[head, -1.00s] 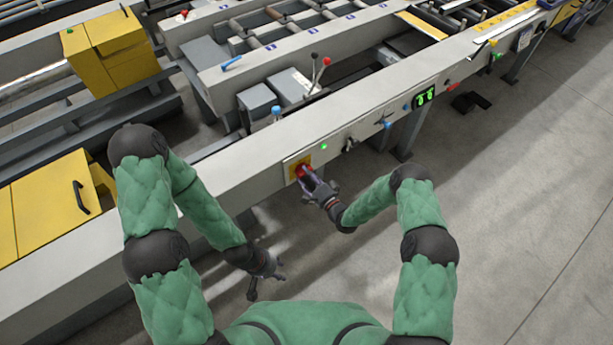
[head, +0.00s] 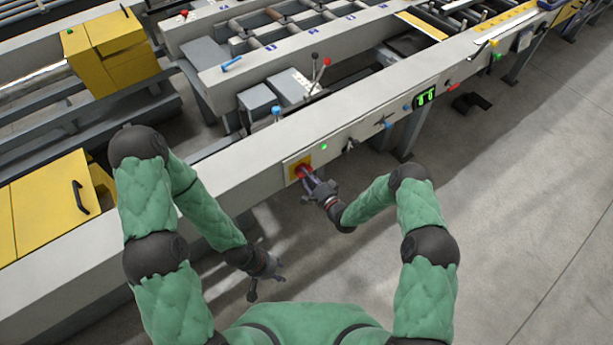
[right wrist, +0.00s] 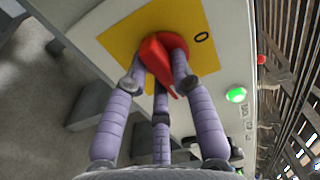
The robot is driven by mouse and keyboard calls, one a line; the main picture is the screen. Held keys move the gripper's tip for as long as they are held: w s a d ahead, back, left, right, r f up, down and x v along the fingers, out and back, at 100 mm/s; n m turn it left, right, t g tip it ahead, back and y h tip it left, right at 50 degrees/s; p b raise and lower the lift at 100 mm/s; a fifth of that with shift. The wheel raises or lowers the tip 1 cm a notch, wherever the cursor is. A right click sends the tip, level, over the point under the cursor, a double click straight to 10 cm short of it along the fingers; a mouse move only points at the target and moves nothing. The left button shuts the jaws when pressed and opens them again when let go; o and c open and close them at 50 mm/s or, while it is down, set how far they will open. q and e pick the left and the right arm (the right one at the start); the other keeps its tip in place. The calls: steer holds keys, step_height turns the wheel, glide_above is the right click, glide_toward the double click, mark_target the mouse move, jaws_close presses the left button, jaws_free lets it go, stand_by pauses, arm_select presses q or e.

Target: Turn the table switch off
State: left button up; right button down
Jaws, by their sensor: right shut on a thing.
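The table switch is a red rotary knob (head: 304,171) on a yellow plate (head: 290,166) on the front face of the runout table (head: 250,184). In the right wrist view the red knob (right wrist: 160,62) has a pointed handle, and a "0" mark shows on the yellow plate (right wrist: 126,38) to its upper right. My right gripper (head: 311,180) is at the knob, its fingers (right wrist: 158,84) shut around the handle. The handle's tip points down, away from the "0". My left gripper (head: 266,280) hangs empty below the table, its fingers apart.
A lit green lamp (head: 324,147) is right of the switch; it also shows in the right wrist view (right wrist: 236,95). Further right are a black lever (head: 350,145), a blue knob (head: 407,107) and a green display (head: 426,97).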

steer(key=shift+w+d+r+n+b, duration=0.1)
steer(key=shift+n+b, duration=1.5)
steer(key=shift+n, duration=1.3)
steer(key=shift+w+d+r+n+b, duration=0.1)
steer(key=shift+n+b, duration=1.45)
steer(key=shift+n, duration=1.35)
steer(key=shift+d+n+b, duration=0.1)
steer(key=shift+n+b, duration=1.5)
steer(key=shift+n, duration=1.3)
steer(key=c, duration=1)
jaws_free()
steer(key=shift+c, duration=0.2)
steer(key=shift+a, duration=0.1)
steer(key=shift+s, duration=0.1)
steer(key=v, duration=1.2)
